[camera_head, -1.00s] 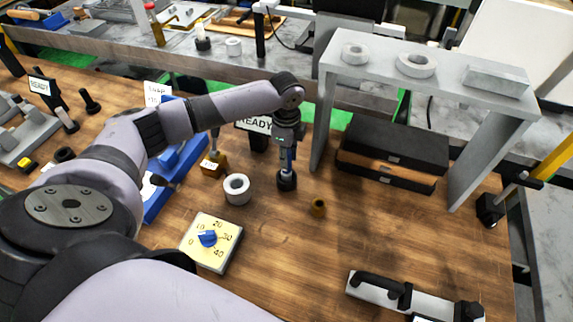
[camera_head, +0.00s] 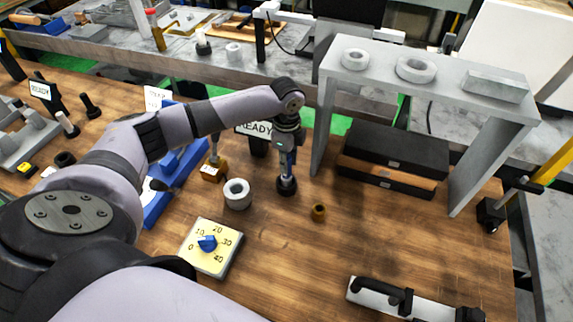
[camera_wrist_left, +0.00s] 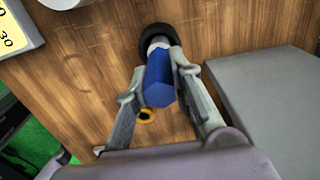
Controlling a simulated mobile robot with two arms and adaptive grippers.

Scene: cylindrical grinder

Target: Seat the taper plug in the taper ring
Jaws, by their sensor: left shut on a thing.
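The taper plug has a blue handle (camera_wrist_left: 160,82). My left gripper (camera_head: 287,160) is shut around the handle, with a finger on each side in the left wrist view (camera_wrist_left: 160,88). The plug points down, and a round black part (camera_head: 286,187) is at its lower end, near the bench top. I cannot tell whether this part is a stand or belongs to the plug. The taper ring looks to be the white ring (camera_head: 237,194) with an open hole, on the bench just left of the gripper. My right gripper is not in view.
A small brass cup (camera_head: 318,212) stands right of the plug. A yellow dial plate (camera_head: 211,247) lies in front of the ring. A grey shelf (camera_head: 437,100) carrying rings stands over black cases (camera_head: 395,148) at right. A READY sign (camera_head: 254,128) is behind the arm. The front bench middle is clear.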

